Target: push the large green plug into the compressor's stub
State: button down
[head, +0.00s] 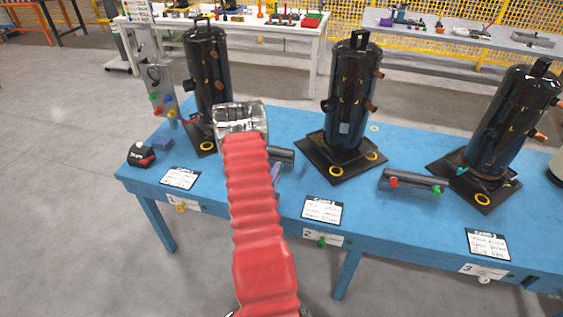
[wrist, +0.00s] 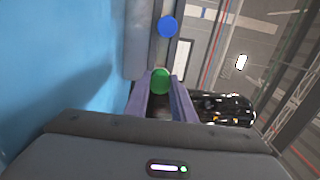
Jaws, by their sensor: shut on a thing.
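In the wrist view my gripper (wrist: 161,84) has its two purple fingers shut on a round green plug (wrist: 160,78), which sits at their tips. In the head view the plug is hidden, and my gripper is mostly hidden behind my red arm. Three black compressors stand on the blue table: left (head: 207,75), middle (head: 352,95) and right (head: 503,120). Each has copper-coloured stubs on its side. A black, shiny body, seemingly a compressor (wrist: 225,108), shows at the right of the wrist view. I cannot tell which stub the plug faces.
A blue plug (wrist: 168,26) sits on a grey bar ahead of my fingers. A grey bar (head: 412,182) with red and green ends lies on the blue table (head: 365,200).

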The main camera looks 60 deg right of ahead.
jog(key=shift+s+a, duration=0.1)
jog(key=shift+a, duration=0.55)
jog(key=w+a+r+n+t+y, duration=0.2)
jog(key=w+a+r+n+t, duration=0.15)
jog(key=w+a, duration=0.45)
jog(key=w+a+r+n+t+y, duration=0.2)
jog(key=w+a+r+t, duration=0.3)
jog(key=w, duration=0.6)
jog(key=w+a+r+n+t+y, duration=0.1)
jog(key=w+a+n+t+y, duration=0.15)
jog(key=w+a, duration=0.6)
jog(key=w+a+r+n+t+y, duration=0.1)
jog(key=w+a+r+n+y, duration=0.1)
jog(key=a, duration=0.9)
jog(key=w+a+r+n+t+y, duration=0.1)
jog(key=w+a+r+n+y, duration=0.2)
jog(key=a, duration=0.8)
jog(key=w+a+r+n+t+y, duration=0.2)
jog(key=w+a+y, duration=0.3)
jog(key=a, duration=0.6)
jog(key=shift+a+r+n+y, duration=0.35)
jog(key=shift+r+n+y, duration=0.25)
jog(key=shift+r+y, duration=0.05)
